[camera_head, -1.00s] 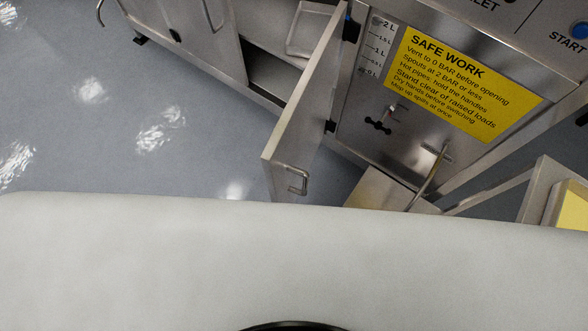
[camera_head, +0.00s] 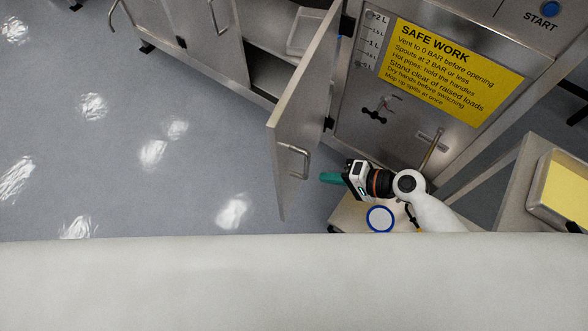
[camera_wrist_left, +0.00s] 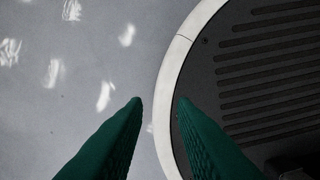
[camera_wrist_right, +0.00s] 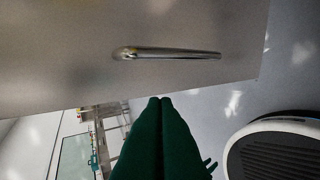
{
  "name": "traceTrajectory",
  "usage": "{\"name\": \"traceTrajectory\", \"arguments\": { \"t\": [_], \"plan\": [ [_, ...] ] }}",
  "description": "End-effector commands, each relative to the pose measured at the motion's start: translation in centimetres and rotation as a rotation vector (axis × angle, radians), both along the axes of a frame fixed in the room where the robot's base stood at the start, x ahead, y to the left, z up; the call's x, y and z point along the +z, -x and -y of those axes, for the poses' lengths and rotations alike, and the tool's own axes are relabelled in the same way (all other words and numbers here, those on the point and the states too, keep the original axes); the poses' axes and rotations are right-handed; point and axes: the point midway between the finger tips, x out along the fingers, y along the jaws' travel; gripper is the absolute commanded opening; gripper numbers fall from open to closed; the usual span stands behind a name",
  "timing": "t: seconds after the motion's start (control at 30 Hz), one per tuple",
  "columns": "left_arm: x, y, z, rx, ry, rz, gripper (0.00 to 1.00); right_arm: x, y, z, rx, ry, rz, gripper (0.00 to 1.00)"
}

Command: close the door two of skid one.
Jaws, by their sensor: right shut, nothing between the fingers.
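The open cabinet door (camera_head: 304,110) stands swung out from the steel skid, with an open shelf space behind it. Its bar handle (camera_head: 293,160) is on the outer face near the free edge. My right gripper (camera_head: 328,178) is shut and empty, just right of the door's handle side and apart from it. In the right wrist view the door panel (camera_wrist_right: 60,65) and handle (camera_wrist_right: 175,53) lie just beyond the shut green fingertips (camera_wrist_right: 160,100). My left gripper (camera_wrist_left: 160,102) shows only in its wrist view, open and empty over the floor and my dark round base.
Another cabinet door (camera_head: 195,35) with a bar handle is at the upper left. A yellow safety sign (camera_head: 450,70) and a small valve (camera_head: 380,108) are on the skid front. A low platform (camera_head: 350,214) and a tray (camera_head: 545,205) are to the right. The floor left is clear.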

Motion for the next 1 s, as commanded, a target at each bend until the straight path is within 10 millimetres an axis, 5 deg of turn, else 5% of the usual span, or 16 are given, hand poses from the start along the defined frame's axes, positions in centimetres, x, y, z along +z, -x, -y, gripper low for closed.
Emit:
{"name": "traceTrajectory", "arguments": {
  "t": [0.3,0.5,1.0],
  "plan": [
    [0.3,0.9,-0.3,0.000,-0.004,-0.014,0.24,-3.2,-2.3,-5.6,0.000,0.000,0.000,0.00],
    [0.9,1.2,-0.4,0.000,-0.005,-0.018,0.24,-3.0,-3.4,-7.9,-0.001,0.001,0.002,0.00],
    [1.0,1.2,-0.3,-0.001,-0.005,-0.018,0.24,-3.2,-3.7,-8.7,-0.001,0.003,0.001,0.00]
  ]
}}
